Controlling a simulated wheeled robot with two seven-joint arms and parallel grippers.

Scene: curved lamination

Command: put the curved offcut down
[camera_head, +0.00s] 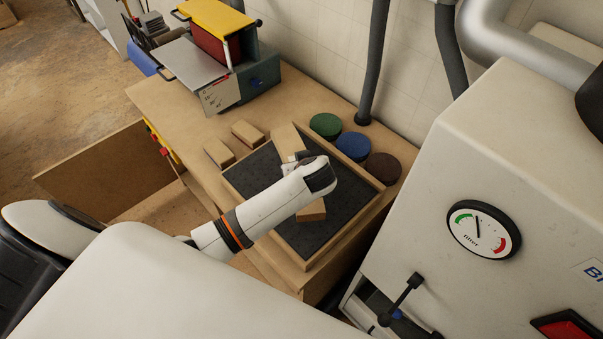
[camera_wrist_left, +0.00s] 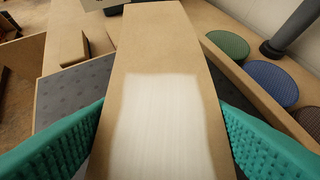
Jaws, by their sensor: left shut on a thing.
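The curved offcut (camera_wrist_left: 165,50) is a long light-brown wooden piece with a pale, bare patch on its upper face. In the head view one end of the offcut (camera_head: 287,138) shows beyond my left gripper (camera_head: 298,157), and a wooden end (camera_head: 312,211) shows below my wrist. My wrist hides its middle. In the left wrist view the teal fingers of my left gripper (camera_wrist_left: 162,115) stand on both sides of the offcut. It is over the dark mat (camera_head: 330,229) in the wood-rimmed tray. I cannot tell whether it touches the mat. My right gripper is not in view.
Two wooden blocks (camera_head: 248,134) (camera_head: 219,153) lie left of the tray. Green (camera_head: 326,125), blue (camera_head: 353,146) and brown (camera_head: 383,167) discs lie along its right side. A sanding machine (camera_head: 222,55) stands at the back. A white cabinet with a gauge (camera_head: 484,230) is at the right.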

